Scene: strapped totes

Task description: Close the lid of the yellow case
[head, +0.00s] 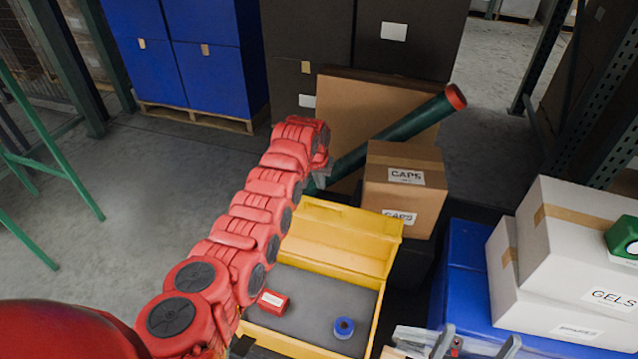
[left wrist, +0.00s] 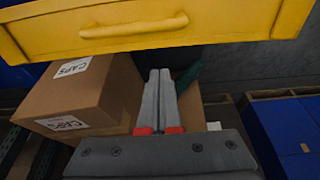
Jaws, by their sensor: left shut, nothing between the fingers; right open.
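The yellow case (head: 375,320) stands open at the bottom middle of the head view, a red spool (head: 272,303) and a blue roll (head: 344,327) on its grey floor. Its lid (head: 340,240) stands raised at the far side. In the left wrist view the lid (left wrist: 220,30) with its handle (left wrist: 135,25) spans the top. My left gripper (head: 318,180) is just beyond the lid's far edge, left of its middle. Its fingers (left wrist: 160,75) are shut and empty, with tips just below the lid in the wrist view; contact is unclear. My right gripper (head: 476,346) is open at the bottom edge, right of the case.
A CAPS carton (head: 405,190) stands close behind the lid. A green tube with a red end (head: 400,130) leans across a larger carton (head: 335,100). White boxes (head: 570,270) on a blue tote (head: 450,275) stand at right.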

